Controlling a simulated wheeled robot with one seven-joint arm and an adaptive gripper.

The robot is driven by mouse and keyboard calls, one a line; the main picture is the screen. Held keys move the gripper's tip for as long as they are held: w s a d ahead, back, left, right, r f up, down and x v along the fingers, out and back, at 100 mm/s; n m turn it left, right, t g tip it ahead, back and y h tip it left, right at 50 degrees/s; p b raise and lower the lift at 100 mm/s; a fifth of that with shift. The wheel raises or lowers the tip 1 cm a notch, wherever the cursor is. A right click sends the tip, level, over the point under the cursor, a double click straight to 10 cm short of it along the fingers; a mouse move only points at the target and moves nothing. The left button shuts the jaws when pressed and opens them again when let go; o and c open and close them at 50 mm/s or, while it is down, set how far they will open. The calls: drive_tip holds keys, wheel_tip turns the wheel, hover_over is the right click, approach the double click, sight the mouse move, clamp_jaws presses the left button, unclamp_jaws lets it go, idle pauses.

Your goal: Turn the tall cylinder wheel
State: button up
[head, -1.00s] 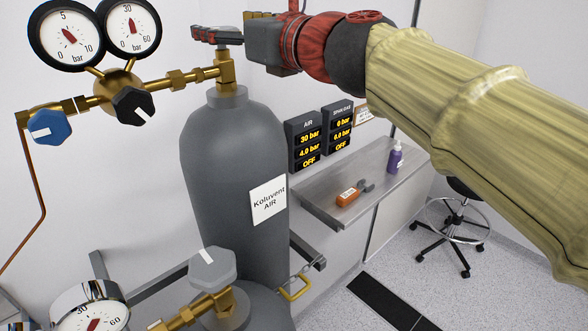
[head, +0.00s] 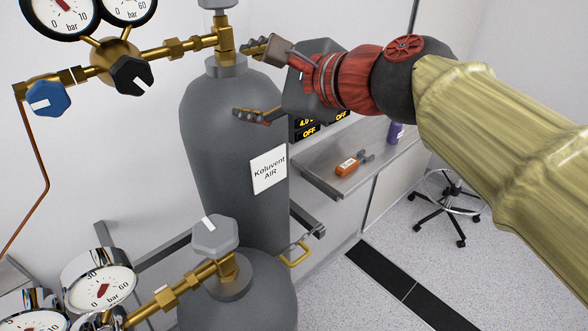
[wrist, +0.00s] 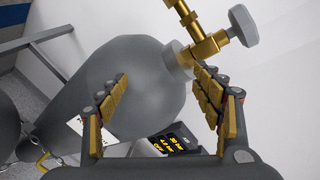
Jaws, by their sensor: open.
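The tall grey cylinder (head: 232,120) labelled "Koluvent AIR" stands upright against the wall. Its grey wheel (head: 217,3) sits on the brass valve at the top and is cut off by the upper picture edge. The wrist view shows this wheel whole (wrist: 243,25), with a marking I cannot make out. My gripper (head: 240,80) is open and empty, to the right of the cylinder's neck and below the wheel. In the wrist view, my gripper's (wrist: 160,75) fingers are spread before the cylinder's shoulder, and the wheel lies outside them, beyond the right finger.
A shorter cylinder with a grey wheel (head: 214,236) stands in front. Gauges, a black knob (head: 131,75) and a blue knob (head: 48,98) are at left. A shelf (head: 325,170) with an orange box (head: 347,167) is behind. Floor at right is open, with a stool (head: 450,200).

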drive_tip(key=s+d+f+n+g+h, duration=0.1)
drive_tip(key=s+d+f+n, duration=0.2)
drive_tip(key=f, duration=0.4)
drive_tip(key=s+d+f+n+g+h, duration=0.2)
drive_tip(key=s+d+f+n, duration=0.1)
drive_tip(key=f+n, duration=0.3)
drive_tip(key=shift+s+d+f+n+h+p, duration=0.15)
drive_tip(key=shift+s+f+n+h+p, duration=0.2)
drive_tip(key=shift+f, duration=0.35)
drive_tip(key=shift+w, duration=0.15)
